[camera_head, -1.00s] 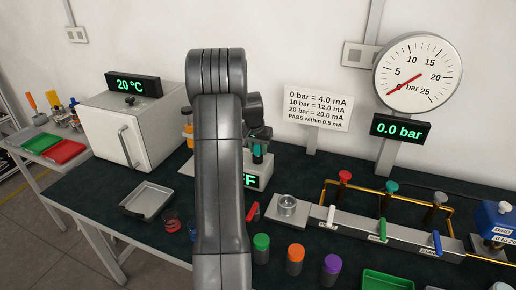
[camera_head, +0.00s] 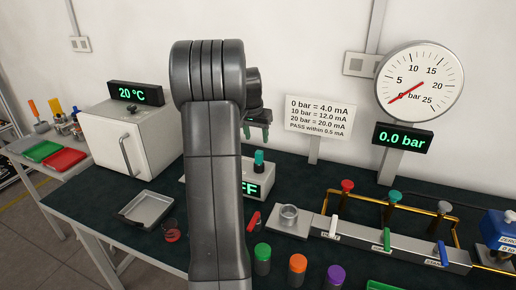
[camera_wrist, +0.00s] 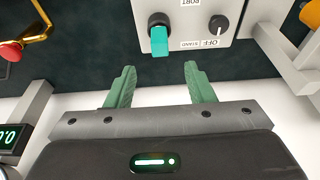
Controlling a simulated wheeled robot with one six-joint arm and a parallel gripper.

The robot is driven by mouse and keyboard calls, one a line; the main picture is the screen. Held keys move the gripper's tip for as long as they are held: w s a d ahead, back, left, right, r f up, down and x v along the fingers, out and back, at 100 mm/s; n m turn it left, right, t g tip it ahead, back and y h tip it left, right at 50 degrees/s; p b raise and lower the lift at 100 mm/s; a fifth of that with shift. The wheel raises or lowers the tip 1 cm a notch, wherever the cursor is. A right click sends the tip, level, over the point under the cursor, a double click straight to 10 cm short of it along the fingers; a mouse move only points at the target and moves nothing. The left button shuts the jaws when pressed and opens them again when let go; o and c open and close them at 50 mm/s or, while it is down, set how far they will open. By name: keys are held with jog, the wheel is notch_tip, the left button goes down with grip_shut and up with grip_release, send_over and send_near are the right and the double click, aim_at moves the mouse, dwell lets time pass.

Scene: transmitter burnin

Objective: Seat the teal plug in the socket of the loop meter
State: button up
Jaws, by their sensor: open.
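A valve manifold (camera_head: 390,243) with coloured handles runs along the right. A gauge (camera_head: 420,82) and sign (camera_head: 318,115) stand behind. Several capped jars (camera_head: 298,268) stand in front. An oven (camera_head: 128,140) and metal tray (camera_head: 146,204) are at left.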

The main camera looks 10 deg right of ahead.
aim_at(259, 152)
jog(key=shift+v, duration=1.2)
jog(key=shift+f, duration=0.15)
jog(key=p+x, duration=0.1)
jog(key=x, duration=1.2)
jog(key=shift+f, duration=0.2)
jog(key=shift+w+r+p, duration=0.1)
jog(key=shift+r+p, duration=0.1)
jog(key=shift+p, duration=0.25)
jog(key=shift+f+b, duration=0.15)
jog(key=shift+b, duration=0.25)
